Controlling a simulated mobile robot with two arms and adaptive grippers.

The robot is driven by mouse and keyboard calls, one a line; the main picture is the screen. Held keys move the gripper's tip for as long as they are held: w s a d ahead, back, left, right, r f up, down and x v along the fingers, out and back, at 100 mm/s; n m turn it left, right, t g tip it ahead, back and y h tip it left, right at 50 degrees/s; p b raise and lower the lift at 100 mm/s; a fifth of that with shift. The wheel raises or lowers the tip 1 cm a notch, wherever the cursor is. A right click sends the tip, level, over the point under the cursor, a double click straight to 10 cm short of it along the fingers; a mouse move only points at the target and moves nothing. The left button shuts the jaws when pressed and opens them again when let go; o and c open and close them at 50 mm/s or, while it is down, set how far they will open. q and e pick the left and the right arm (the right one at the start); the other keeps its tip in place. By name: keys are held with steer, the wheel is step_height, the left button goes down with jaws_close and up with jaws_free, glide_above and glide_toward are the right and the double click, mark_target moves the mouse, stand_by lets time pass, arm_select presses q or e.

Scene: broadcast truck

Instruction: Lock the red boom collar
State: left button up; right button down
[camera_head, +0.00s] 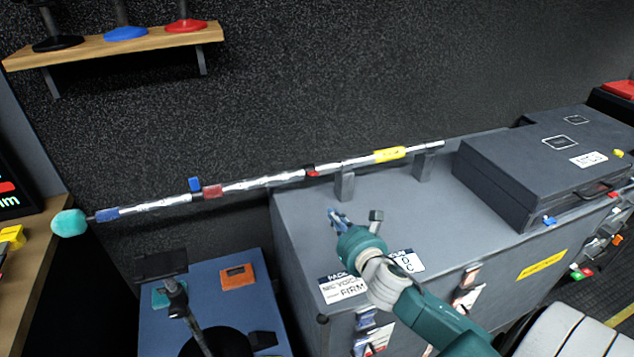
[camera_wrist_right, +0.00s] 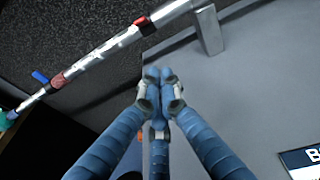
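The silver boom pole (camera_head: 265,182) runs across in front of the dark wall, resting on grey posts on the case. A dull red band (camera_head: 212,191) sits on it left of middle, with a blue tab (camera_head: 195,184) standing up beside it. A smaller bright red piece (camera_head: 313,172) sits further right; I cannot tell which red part is the collar's lock. In the right wrist view, the bright red piece (camera_wrist_right: 143,25) and red band (camera_wrist_right: 57,80) both show. My right gripper (camera_head: 337,216) is shut and empty, below the pole and apart from it. My left gripper is out of view.
A grey case top (camera_head: 400,205) with labels lies under my right arm. A dark closed case (camera_head: 520,175) stands at right. A teal foam tip (camera_head: 69,223) ends the pole. A yellow sleeve (camera_head: 389,155) is right of the red piece. A blue surface (camera_head: 205,315) lies lower left.

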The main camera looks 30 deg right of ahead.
mark_target(313, 173)
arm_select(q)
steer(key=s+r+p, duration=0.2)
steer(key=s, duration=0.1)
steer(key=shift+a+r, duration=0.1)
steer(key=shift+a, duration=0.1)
arm_select(e)
steer(key=w+d+r, duration=0.1)
steer(key=w+d, duration=0.1)
steer(key=w, duration=0.9)
steer(key=shift+d+r, duration=0.25)
steer(key=shift+d, duration=0.1)
arm_select(q)
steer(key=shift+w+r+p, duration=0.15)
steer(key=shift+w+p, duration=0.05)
steer(key=shift+p, duration=0.1)
arm_select(e)
steer(key=shift+w+r, duration=0.1)
